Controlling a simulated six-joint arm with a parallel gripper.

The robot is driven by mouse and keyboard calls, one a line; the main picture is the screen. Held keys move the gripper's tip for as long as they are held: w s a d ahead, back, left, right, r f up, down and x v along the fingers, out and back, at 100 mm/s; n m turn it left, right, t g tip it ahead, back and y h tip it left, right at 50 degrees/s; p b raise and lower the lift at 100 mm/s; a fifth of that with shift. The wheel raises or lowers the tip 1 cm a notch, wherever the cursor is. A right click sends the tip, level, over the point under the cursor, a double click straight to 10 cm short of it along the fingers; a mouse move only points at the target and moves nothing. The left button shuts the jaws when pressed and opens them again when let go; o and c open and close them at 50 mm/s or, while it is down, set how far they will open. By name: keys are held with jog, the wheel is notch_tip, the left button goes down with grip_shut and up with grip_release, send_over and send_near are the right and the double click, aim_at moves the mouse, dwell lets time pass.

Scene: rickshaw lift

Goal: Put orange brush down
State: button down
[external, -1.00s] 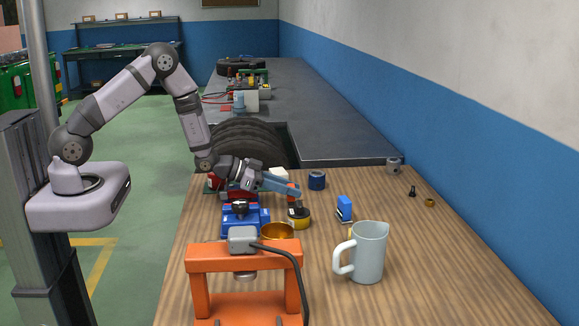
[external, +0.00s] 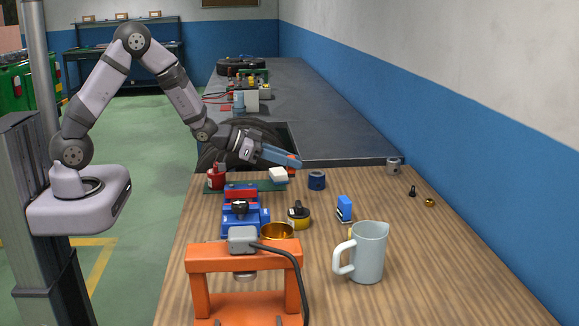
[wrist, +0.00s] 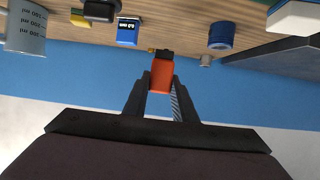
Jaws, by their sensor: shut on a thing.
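The orange brush (wrist: 161,76) is held between the two dark fingers of my gripper (wrist: 160,98) in the wrist view, with its dark end pointing away from me. In the external view my gripper (external: 280,156) is raised above the far edge of the wooden table, near the white block. The fingers hide the rest. The brush appears clear of the table top.
Below stand a red container (external: 216,179), a white block (external: 278,174), a blue cylinder (external: 317,181) and a blue vise (external: 241,219). An orange press (external: 198,283) and a grey mug (external: 369,256) are nearer. The table's right part is mostly free.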

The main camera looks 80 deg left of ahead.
aim_at(292, 176)
jog(key=shift+d+r+p, duration=0.2)
jog(key=shift+d+p, duration=0.1)
jog(key=shift+m+h, duration=0.4)
jog(key=shift+h, duration=0.1)
jog(key=d+f+p, duration=0.3)
jog(key=p, duration=0.1)
jog(key=shift+w+d+f, duration=0.15)
jog(key=shift+d+f, duration=0.15)
jog(key=w+a+r+y+p, duration=0.1)
jog(key=w+a+r, duration=0.1)
jog(key=w, duration=0.5)
jog(key=w+a+r+p, duration=0.1)
jog(key=w+a+p, duration=0.1)
jog(key=w, duration=0.5)
jog(key=shift+n, duration=0.4)
jog(key=shift+s+a+f+p, duration=0.1)
jog(key=shift+f+p, duration=0.5)
jog(key=shift+f, duration=1.15)
jog(key=shift+s+f+p, duration=0.1)
jog(key=shift+f+p, duration=0.5)
jog(key=shift+f, duration=1.1)
jog(key=shift+f+p, duration=0.4)
jog(key=shift+f, duration=1)
jog(key=shift+f, duration=0.15)
